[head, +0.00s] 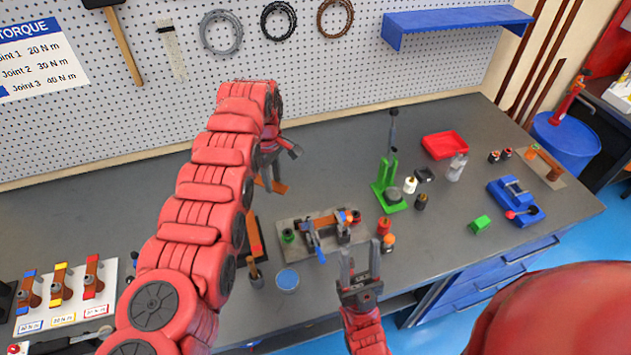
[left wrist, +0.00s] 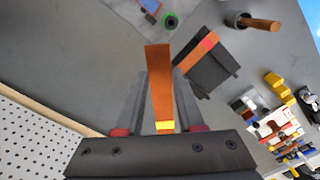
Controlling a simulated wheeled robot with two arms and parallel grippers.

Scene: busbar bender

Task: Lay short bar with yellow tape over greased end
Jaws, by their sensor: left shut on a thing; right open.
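My left gripper (head: 270,180) is shut on a short copper-coloured bar (left wrist: 159,80) with yellow tape (left wrist: 165,126) at the end nearest the wrist. The bar's lower part shows in the head view (head: 278,187), held above the bench. A grey plate (head: 300,252) stands to the right and nearer, carrying another copper bar (head: 325,223) with a blue clamp (head: 313,237) across it. I cannot make out grease on that bar. My right gripper (head: 360,264) is open and empty, fingers up, at the bench's front edge.
A black holder (left wrist: 208,72) with a red-marked bar lies near the held bar. A blue-topped tin (head: 287,280) and a brush pot (head: 255,274) stand at the front. A green press (head: 386,190) and several small bottles stand right of the plate. Bench behind is clear.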

